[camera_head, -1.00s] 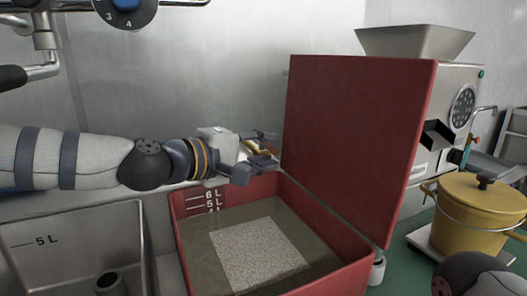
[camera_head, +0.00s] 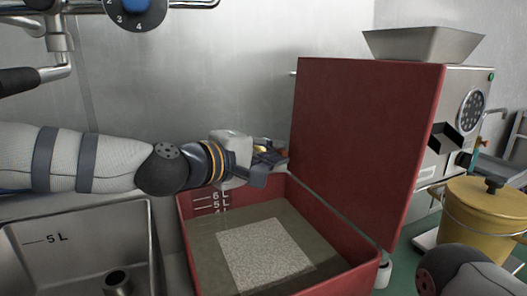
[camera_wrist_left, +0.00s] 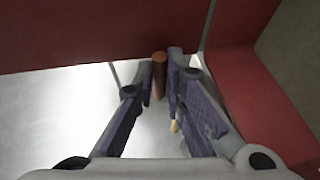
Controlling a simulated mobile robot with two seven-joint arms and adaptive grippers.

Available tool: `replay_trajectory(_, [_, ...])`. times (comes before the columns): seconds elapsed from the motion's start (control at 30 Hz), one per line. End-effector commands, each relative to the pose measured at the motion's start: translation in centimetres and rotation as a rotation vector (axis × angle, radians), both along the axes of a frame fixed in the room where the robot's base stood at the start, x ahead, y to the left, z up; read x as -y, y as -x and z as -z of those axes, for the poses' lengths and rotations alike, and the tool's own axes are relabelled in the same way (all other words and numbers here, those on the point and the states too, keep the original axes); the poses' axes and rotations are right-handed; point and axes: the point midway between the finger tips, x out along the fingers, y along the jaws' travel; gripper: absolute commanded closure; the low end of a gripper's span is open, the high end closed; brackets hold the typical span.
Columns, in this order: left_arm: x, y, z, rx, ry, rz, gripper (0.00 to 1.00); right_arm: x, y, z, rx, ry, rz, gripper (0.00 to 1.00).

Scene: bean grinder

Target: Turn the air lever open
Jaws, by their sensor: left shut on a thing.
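My left gripper (camera_head: 272,160) is at the back left of the red box's raised lid, close to the metal wall. A small brass-coloured part (camera_head: 260,149) shows just behind its fingers. In the left wrist view, a reddish-brown rod (camera_wrist_left: 159,76), which looks like the air lever's handle, stands between the two fingertips (camera_wrist_left: 160,92). The gripper is shut on it. The lever's base and its angle are mostly hidden by the fingers.
The open red box (camera_head: 186,228) holds murky water and a speckled slab (camera_head: 265,255). Its lid (camera_head: 365,140) stands upright right beside the gripper. A steel sink (camera_head: 75,225) is at the left. A yellow pot (camera_head: 480,215) and a machine with a hopper (camera_head: 425,44) are at the right.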

Motion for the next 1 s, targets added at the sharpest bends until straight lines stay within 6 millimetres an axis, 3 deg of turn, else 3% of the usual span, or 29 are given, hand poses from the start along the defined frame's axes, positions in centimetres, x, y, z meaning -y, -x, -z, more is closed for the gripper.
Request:
replay_trajectory(0.1, [-0.1, -0.1, 0.0, 0.000, 0.002, -0.004, 1.00, 0.0, 0.0, 0.0, 0.000, 0.000, 0.000, 0.60])
replay_trajectory(0.13, [-0.1, -0.1, 0.0, 0.001, 0.001, -0.004, 0.84, 0.0, 0.0, 0.0, 0.000, 0.000, 0.000, 0.60])
replay_trajectory(0.2, [-0.1, -0.1, 0.0, 0.001, 0.001, -0.004, 0.69, 0.0, 0.0, 0.0, -0.001, 0.000, 0.000, 0.60])
replay_trajectory(0.57, [-0.6, 0.4, -0.2, 0.001, 0.001, -0.002, 0.69, 0.0, 0.0, 0.0, -0.001, 0.000, 0.000, 0.60])
replay_trajectory(1.0, [-7.7, 7.6, -2.1, 0.002, 0.003, -0.004, 0.69, 0.0, 0.0, 0.0, -0.001, 0.000, 0.000, 0.60])
